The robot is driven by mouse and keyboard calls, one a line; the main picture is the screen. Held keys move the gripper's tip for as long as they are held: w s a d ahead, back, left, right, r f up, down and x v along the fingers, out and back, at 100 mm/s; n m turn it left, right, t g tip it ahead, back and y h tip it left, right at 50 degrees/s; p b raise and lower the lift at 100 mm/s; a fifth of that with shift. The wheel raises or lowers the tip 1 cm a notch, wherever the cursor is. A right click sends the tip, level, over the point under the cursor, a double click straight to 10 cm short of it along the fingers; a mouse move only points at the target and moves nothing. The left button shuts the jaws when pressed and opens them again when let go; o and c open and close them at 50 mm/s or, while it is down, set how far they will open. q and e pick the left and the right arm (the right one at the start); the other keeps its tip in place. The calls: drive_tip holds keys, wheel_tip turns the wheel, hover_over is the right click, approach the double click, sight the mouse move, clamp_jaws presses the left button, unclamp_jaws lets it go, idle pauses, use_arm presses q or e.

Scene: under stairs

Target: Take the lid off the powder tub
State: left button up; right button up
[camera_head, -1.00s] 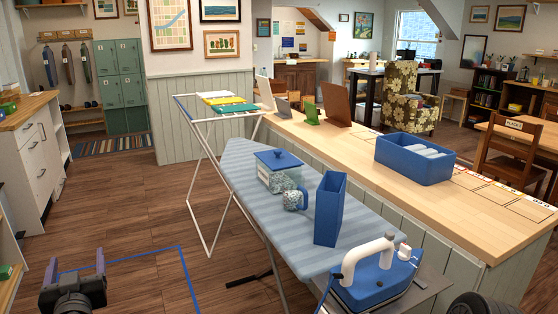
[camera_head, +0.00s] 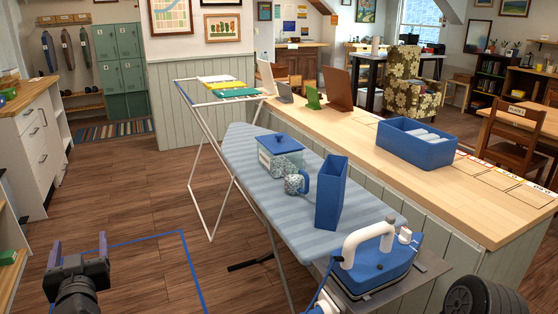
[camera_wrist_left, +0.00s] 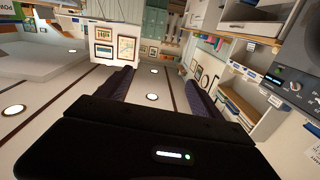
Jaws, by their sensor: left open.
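The powder tub (camera_head: 280,163) is a clear-sided box with pale contents and a blue lid (camera_head: 279,143) on top. It stands upright on the striped ironing board (camera_head: 245,148), and the lid sits on it. My left gripper (camera_head: 80,246) is at the lower left of the head view, fingers apart, empty and well away from the tub, with floor between. The left wrist view shows its two dark fingers (camera_wrist_left: 117,84) spread, with only the room behind and no tub. My right gripper is not in view.
A speckled mug (camera_head: 297,183) and a tall blue open box (camera_head: 331,192) stand close to the tub. A blue-and-white iron (camera_head: 375,262) is at the board's near end. A drying rack (camera_head: 197,150) stands behind-left. Floor (camera_head: 140,208) left of the board is clear.

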use_arm(q)
drive_tip(key=shift+d+f, duration=0.1)
drive_tip(key=shift+c, duration=0.6)
drive_tip(key=d+f, duration=0.1)
drive_tip(key=f, duration=0.1)
drive_tip(key=w+d+f+h, duration=0.1)
drive_tip(key=d+f+g+h, duration=0.1)
drive_tip(key=f, duration=0.1)
drive_tip(key=shift+w+d+f+m+p, duration=0.3)
drive_tip(key=shift+w+d+m+p, duration=0.05)
drive_tip(key=shift+m+p, duration=0.05)
drive_tip(key=c, duration=0.3)
drive_tip(key=s+d+f+m+g+h+p, duration=0.1)
drive_tip(key=s+d+f+g+h, duration=0.15)
drive_tip(key=d+f, duration=0.65)
drive_tip(key=s+d+f+m+g+h+p, duration=0.15)
drive_tip(key=d+f+g+h, duration=0.35)
drive_tip(key=f, duration=0.6)
drive_tip(key=s+d+f+g+h, duration=0.1)
drive_tip(key=s+d+f+g, duration=0.1)
drive_tip(key=s+d+f, duration=0.3)
drive_tip(key=s+d+f+g+h+p, duration=0.1)
drive_tip(key=s+d+f, duration=0.4)
drive_tip(key=s, duration=0.5)
drive_tip(key=s+d+f+g+h+p, duration=0.1)
drive_tip(key=s+d+f+g, duration=0.3)
drive_tip(key=s+d, duration=0.4)
drive_tip(key=shift+s+d+f, duration=0.1)
drive_tip(key=shift+s+f, duration=0.2)
drive_tip(key=shift+f, duration=0.15)
